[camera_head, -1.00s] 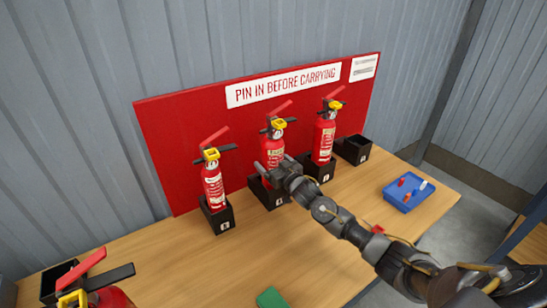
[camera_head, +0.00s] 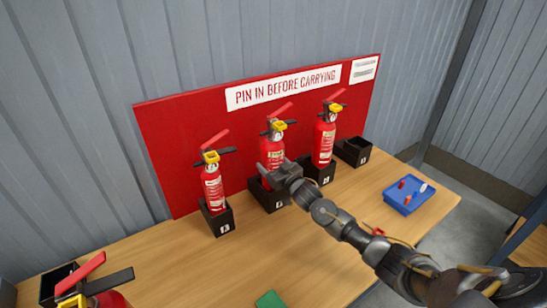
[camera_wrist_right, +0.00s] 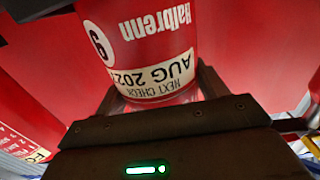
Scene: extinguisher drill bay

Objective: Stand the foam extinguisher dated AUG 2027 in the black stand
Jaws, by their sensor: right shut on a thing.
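My right gripper (camera_head: 268,176) is shut on the middle red extinguisher (camera_head: 273,153), low on its body. The extinguisher is upright, at a black box (camera_head: 268,199) with a white mark; the gripper hides part of where they meet. In the right wrist view its label (camera_wrist_right: 165,75) appears upside down and reads "NEXT CHECK AUG 202", the last digit unclear. Other red extinguishers stand in black boxes to its left (camera_head: 212,187) and right (camera_head: 324,143). An empty-looking black box (camera_head: 353,150) is at the far right. My left gripper is not in view.
Another extinguisher (camera_head: 90,285) is at the lower left, near a black box (camera_head: 47,289). A blue tray (camera_head: 407,205) with small items lies at the right. A green object (camera_head: 270,301) lies at the front. A red board (camera_head: 163,140) backs the row.

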